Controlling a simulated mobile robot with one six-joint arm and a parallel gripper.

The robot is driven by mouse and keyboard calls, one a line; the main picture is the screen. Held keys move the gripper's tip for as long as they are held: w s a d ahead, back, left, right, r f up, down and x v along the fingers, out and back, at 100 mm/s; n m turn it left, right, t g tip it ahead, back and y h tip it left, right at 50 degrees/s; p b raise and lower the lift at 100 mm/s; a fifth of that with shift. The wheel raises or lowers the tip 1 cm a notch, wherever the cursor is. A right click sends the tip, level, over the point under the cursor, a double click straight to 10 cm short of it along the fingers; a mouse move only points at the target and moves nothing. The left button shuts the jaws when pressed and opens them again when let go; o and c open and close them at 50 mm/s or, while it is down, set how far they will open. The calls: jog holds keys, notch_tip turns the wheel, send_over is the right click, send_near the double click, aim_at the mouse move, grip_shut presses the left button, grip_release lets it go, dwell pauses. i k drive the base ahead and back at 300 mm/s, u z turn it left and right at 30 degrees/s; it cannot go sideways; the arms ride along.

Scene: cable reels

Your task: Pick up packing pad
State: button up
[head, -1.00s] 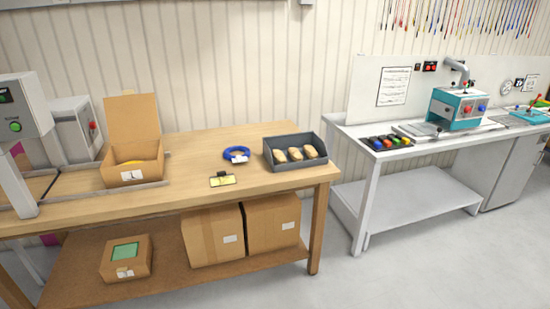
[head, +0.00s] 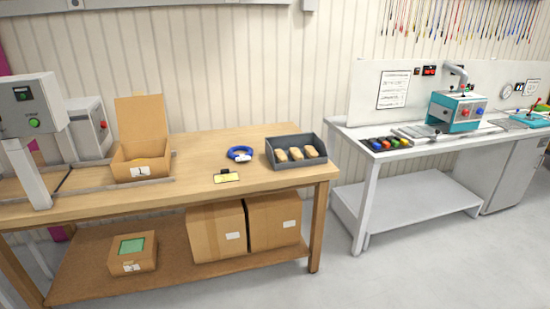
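Several tan, rounded pieces that look like packing pads (head: 296,153) lie in a row in a dark grey open bin (head: 300,164). The bin stands on the right end of the wooden table (head: 230,190). Its front is low, so the pieces show from above. My gripper is not in view.
A blue cable coil (head: 239,154) and a small yellow-faced item (head: 227,177) lie left of the bin. An open cardboard box (head: 141,168) stands further left, near a grey machine (head: 35,120). Cartons (head: 217,231) fill part of the lower shelf. A white workbench (head: 430,152) stands right, across a gap.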

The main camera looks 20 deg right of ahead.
aim_at(294, 154)
jog(key=u, duration=0.25)
jog(key=i, duration=1)
jog(key=u, duration=0.1)
jog(key=k, duration=0.95)
jog(key=z, duration=0.15)
jog(key=i, duration=0.35)
jog(key=u, duration=0.05)
